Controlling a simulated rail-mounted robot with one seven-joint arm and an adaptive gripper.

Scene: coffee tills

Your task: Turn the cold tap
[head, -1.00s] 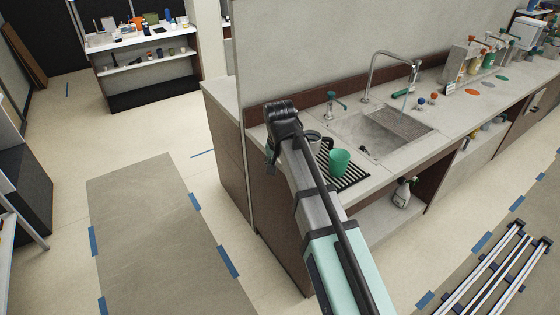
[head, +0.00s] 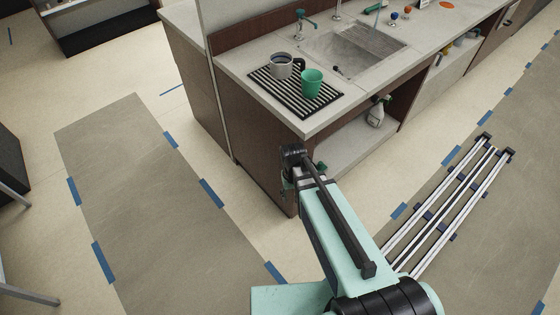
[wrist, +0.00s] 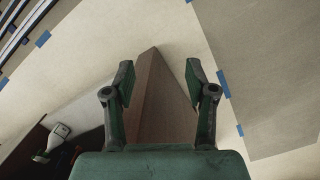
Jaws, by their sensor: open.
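A green-handled tap (head: 304,22) stands behind the sink's left corner. A tall spout is partly cut off by the top edge of the head view. My gripper (wrist: 161,82) is open and empty in the wrist view. It is low by the counter's front left end, well away from the knobs.
A spray bottle (head: 377,112) stands on the shelf below. Rails (head: 445,205) lie on the floor at right.

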